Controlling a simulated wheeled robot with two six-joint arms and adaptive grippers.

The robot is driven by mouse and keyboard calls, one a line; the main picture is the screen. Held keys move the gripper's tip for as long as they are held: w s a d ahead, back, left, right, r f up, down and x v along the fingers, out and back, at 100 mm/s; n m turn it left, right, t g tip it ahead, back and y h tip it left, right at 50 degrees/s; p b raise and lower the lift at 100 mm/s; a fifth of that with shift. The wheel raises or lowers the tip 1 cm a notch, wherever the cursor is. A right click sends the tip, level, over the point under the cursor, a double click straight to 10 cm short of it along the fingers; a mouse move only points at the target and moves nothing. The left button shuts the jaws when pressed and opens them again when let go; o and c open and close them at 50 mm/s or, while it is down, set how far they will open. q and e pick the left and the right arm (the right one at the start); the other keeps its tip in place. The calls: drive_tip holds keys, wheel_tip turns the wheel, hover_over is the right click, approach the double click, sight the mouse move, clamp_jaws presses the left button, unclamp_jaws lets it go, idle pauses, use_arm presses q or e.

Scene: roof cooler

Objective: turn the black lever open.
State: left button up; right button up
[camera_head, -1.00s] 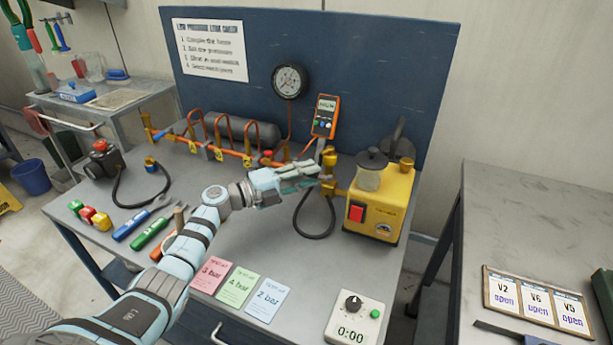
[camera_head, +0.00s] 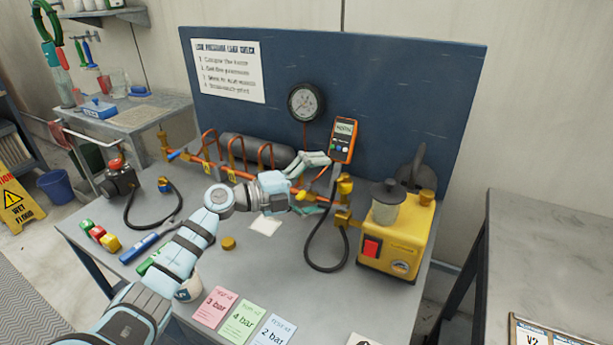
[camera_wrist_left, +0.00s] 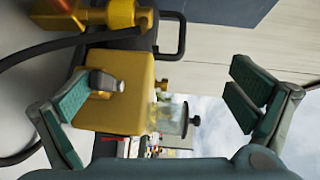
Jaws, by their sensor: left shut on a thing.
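The black lever (camera_head: 334,180) shows as a narrow dark piece beside the brass valve (camera_head: 344,186), left of the yellow pump unit (camera_head: 398,232). My left gripper (camera_head: 314,184) is at the lever, its fingers spread on the far and near sides. In the left wrist view the fingers (camera_wrist_left: 160,98) look wide apart, with a short grey end, seemingly the lever (camera_wrist_left: 106,82), against the left pad. A clear gap shows before the right pad, so contact on that side cannot be seen. My right gripper is out of view.
A black hose (camera_head: 308,240) loops down beside the valve. Orange pipes (camera_head: 218,167) and the orange meter (camera_head: 343,140) are close behind the gripper. A blue back panel (camera_head: 400,90) limits the rear. Colored cards (camera_head: 242,322) lie at the bench front.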

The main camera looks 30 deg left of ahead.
use_arm(q)
drive_tip(key=shift+s+a+r, duration=0.35)
drive_tip(key=shift+s, duration=0.15)
drive_tip(key=shift+s+a+r, duration=0.35)
drive_tip(key=shift+s, duration=0.15)
drive_tip(key=shift+c, duration=0.5)
drive_tip(key=s, duration=0.2)
drive_tip(key=s+a, duration=0.1)
drive_tip(key=shift+s+a+r+b, duration=0.1)
drive_tip(key=shift+s+r+b, duration=0.2)
drive_tip(key=shift+r+b, duration=0.1)
drive_tip(key=c, duration=1.1)
use_arm(e)
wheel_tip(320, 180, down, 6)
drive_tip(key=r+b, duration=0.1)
drive_tip(key=b, duration=0.4)
use_arm(q)
drive_tip(key=shift+o, duration=0.2)
drive_tip(key=f+p+v, duration=0.1)
drive_tip(key=p+v, duration=0.8)
drive_tip(key=v, duration=0.2)
drive_tip(key=shift+s+a+p, duration=0.2)
drive_tip(key=shift+s+p, duration=0.15)
drive_tip(key=shift+p, duration=0.05)
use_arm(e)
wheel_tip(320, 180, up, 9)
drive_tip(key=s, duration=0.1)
